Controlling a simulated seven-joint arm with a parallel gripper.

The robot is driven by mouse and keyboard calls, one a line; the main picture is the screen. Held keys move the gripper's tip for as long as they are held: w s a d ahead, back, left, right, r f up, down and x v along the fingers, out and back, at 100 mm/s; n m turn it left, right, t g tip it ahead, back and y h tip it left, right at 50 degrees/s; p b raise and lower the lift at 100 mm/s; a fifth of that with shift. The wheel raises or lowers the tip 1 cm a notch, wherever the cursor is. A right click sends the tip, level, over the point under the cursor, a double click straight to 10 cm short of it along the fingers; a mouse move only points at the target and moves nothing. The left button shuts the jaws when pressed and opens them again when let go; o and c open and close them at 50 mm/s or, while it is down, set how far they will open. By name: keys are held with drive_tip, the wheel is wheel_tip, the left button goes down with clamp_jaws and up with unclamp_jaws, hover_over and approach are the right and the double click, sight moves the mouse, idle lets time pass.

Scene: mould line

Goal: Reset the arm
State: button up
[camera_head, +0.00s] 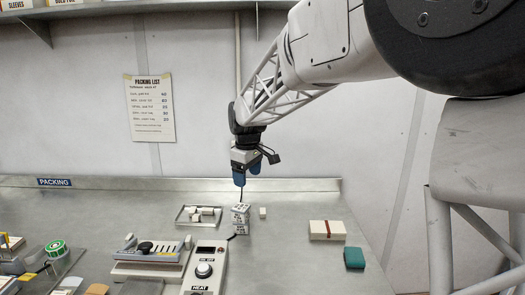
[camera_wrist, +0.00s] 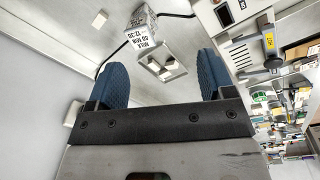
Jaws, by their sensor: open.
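My gripper (camera_head: 246,174) hangs in the air above the back of the metal bench, with its blue fingers pointing down. In the wrist view my gripper (camera_wrist: 162,75) has its two blue fingers wide apart, with nothing between them. The printed block also shows in the wrist view (camera_wrist: 143,32), beyond the fingertips.
A small white cube (camera_head: 263,212) lies right of the blocks. A heat control box (camera_head: 204,270) stands in front. A red-banded cream box (camera_head: 318,230) and green block (camera_head: 354,258) lie right. The wall is close behind.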

drive_tip(key=s+d+r+m, duration=0.3)
drive_tip(key=s+d+m, duration=0.1)
drive_tip(key=s+d, duration=0.7)
drive_tip(key=s+d+f+m, duration=0.2)
drive_tip(key=s+d, duration=0.2)
drive_tip(key=s, duration=0.6)
drive_tip(key=s+d+f+m+t, duration=0.1)
drive_tip(key=s+d+f+m, duration=0.2)
drive_tip(key=s, duration=0.8)
drive_tip(key=s+d+f+m, duration=0.3)
drive_tip(key=s+d, duration=0.2)
drive_tip(key=s, duration=0.5)
drive_tip(key=shift+s+t, duration=0.2)
drive_tip(key=shift+t, duration=0.2)
drive_tip(key=shift+r, duration=0.1)
drive_tip(key=c, duration=0.3)
drive_tip(key=shift+w, duration=0.1)
drive_tip(key=shift+c, duration=0.2)
